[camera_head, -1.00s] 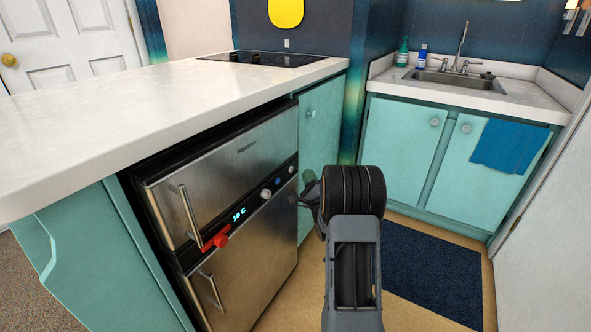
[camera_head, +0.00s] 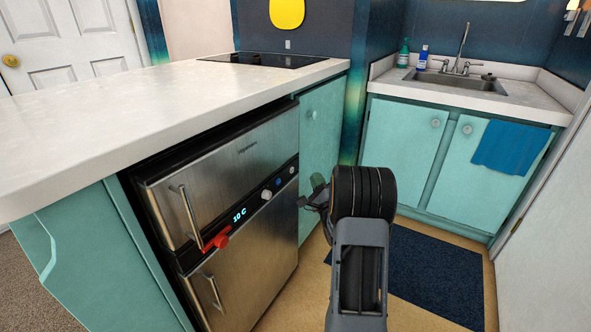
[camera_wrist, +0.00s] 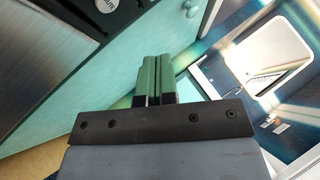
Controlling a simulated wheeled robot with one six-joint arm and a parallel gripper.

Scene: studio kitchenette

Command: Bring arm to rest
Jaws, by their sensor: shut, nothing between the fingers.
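My gripper (camera_wrist: 153,78) shows in the wrist view with its two green fingers together and nothing between them. In the head view my gripper (camera_head: 318,183) is partly hidden behind my arm's dark wrist joint. It is in front of the teal cabinet beside the fridge, apart from the fridge front. My arm reaches up from the bottom of the head view, over the floor.
A steel fridge (camera_head: 245,262) with two handles and a red lever (camera_head: 216,241) stands left of my arm under a white counter (camera_head: 150,98). The sink cabinet (camera_head: 402,141) with a blue towel (camera_head: 510,147) is behind. A dark blue mat (camera_head: 435,275) lies on the floor.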

